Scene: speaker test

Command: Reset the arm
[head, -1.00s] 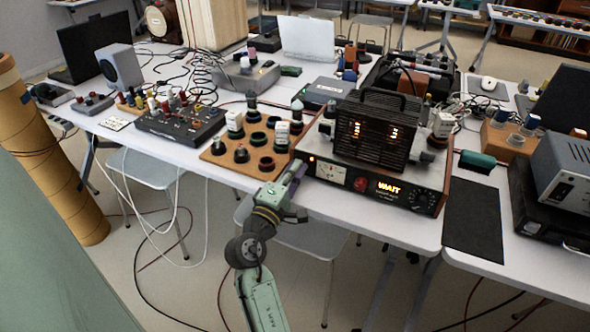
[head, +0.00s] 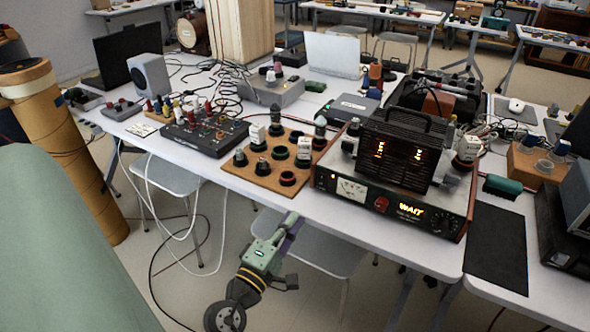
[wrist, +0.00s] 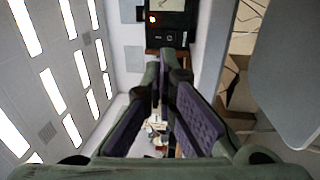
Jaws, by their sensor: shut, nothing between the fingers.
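The white table (head: 345,228) is crowded with a brown board of sockets (head: 248,178), a black control box (head: 205,138) and a speaker (head: 150,75). A grey stool (head: 325,252) stands beneath, close to my gripper. A cardboard tube (head: 75,160) stands at left.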

